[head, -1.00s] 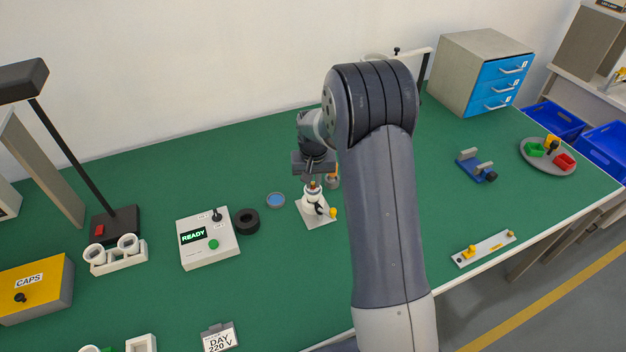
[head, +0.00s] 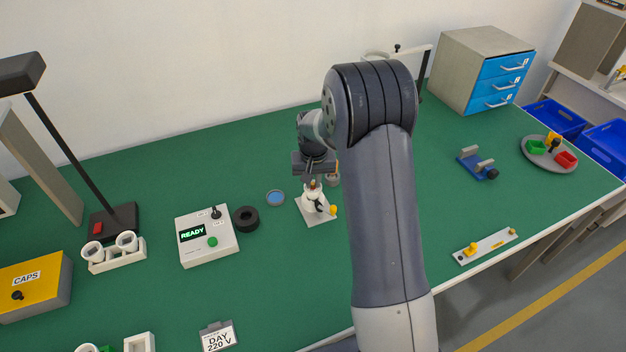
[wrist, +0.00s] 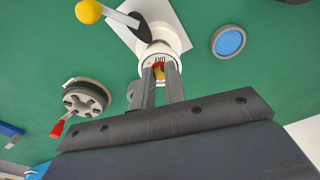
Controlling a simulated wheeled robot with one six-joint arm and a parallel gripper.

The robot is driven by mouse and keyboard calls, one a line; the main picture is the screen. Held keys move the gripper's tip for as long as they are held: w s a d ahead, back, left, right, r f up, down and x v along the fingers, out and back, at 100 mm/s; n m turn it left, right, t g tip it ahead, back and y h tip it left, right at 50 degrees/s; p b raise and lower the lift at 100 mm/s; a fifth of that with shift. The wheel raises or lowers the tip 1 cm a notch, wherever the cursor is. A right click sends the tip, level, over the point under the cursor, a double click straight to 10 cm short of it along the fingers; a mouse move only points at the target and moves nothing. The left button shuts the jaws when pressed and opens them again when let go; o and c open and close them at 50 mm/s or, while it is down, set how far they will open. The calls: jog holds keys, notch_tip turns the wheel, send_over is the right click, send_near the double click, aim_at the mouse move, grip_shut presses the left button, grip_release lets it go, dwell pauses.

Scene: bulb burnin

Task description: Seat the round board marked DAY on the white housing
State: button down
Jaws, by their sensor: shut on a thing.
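The white housing (head: 311,204) stands upright on a pale square base plate (head: 318,220) in the middle of the green table; a lever with a yellow knob (head: 333,209) is beside it. In the wrist view the housing (wrist: 178,42) is seen from above. The round board marked DAY (wrist: 158,62) is at the housing's mouth, with its lettering partly visible. My gripper (wrist: 161,72) is shut on the board at a small orange-yellow part between the fingertips. The fingers hide much of the board, and I cannot tell whether it is fully down or level.
A blue-centred disc (head: 275,198) and a black ring (head: 246,220) lie left of the housing. A tester reading READY (head: 207,240) stands further left. A grey round fixture with a red handle (wrist: 88,98) is close by in the wrist view.

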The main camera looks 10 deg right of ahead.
aim_at(313, 191)
jog(key=shift+f, duration=0.1)
jog(key=c, duration=1.4)
grip_release()
jog(key=shift+o, duration=0.2)
notch_tip(313, 191, up, 11)
jog(key=s+p, duration=0.1)
jog(key=p, duration=0.5)
jog(key=shift+s+f, duration=0.15)
jog(key=shift+a+f, duration=0.1)
jog(key=f+b, duration=0.2)
jog(key=f, duration=0.1)
jog(key=w+f+b, duration=0.1)
jog(key=f+b, duration=0.1)
jog(key=f, duration=0.2)
jog(key=f+b, duration=0.2)
jog(key=f, duration=0.1)
jog(key=shift+w+f, duration=0.15)
jog(key=shift+f, duration=0.1)
jog(key=shift+r, duration=0.1)
